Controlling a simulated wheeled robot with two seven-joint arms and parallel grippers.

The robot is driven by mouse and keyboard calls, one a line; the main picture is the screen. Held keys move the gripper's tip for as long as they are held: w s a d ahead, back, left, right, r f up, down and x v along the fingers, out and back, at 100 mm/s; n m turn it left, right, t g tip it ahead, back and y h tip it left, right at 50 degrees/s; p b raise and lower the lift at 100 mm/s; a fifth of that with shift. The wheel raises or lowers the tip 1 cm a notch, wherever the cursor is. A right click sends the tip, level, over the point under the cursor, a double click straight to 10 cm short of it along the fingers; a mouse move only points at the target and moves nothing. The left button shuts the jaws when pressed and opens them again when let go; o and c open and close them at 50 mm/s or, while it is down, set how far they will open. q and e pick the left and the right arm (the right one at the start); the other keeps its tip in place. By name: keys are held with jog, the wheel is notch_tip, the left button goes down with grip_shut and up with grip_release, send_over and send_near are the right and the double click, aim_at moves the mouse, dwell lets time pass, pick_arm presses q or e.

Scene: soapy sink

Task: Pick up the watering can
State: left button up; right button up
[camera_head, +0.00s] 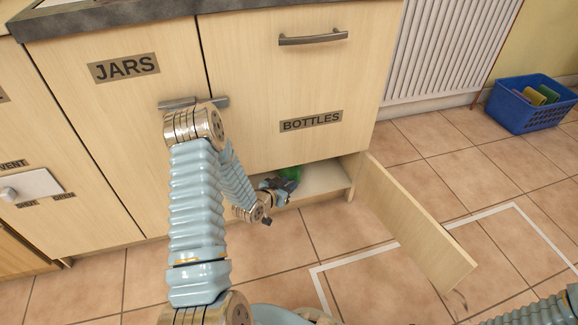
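A green thing (290,172), which may be the watering can, shows inside the low open compartment under the BOTTLES drawer. It is small, shaded and largely hidden, so its shape is unclear. My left gripper (287,185) reaches into the compartment opening and is right at the green thing. The dark fingers overlap it in the picture. I cannot tell whether they are closed on it. My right arm shows only at the bottom right corner, and its gripper is out of view.
The compartment's door (415,222) stands open to the right of my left gripper. Cabinet fronts marked JARS (124,67) and BOTTLES (311,121) are shut above. A blue basket (528,112) stands at the far right. The tiled floor (375,285) in front is clear, with white line markings.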

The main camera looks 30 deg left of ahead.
aim_at(298, 177)
pick_arm(q)
jog(key=x, duration=0.4)
jog(key=r+b+x, duration=0.1)
jog(key=x, duration=0.1)
jog(key=shift+w+d, duration=0.2)
jog(key=shift+d, duration=0.05)
jog(key=shift+c, duration=0.3)
grip_shut()
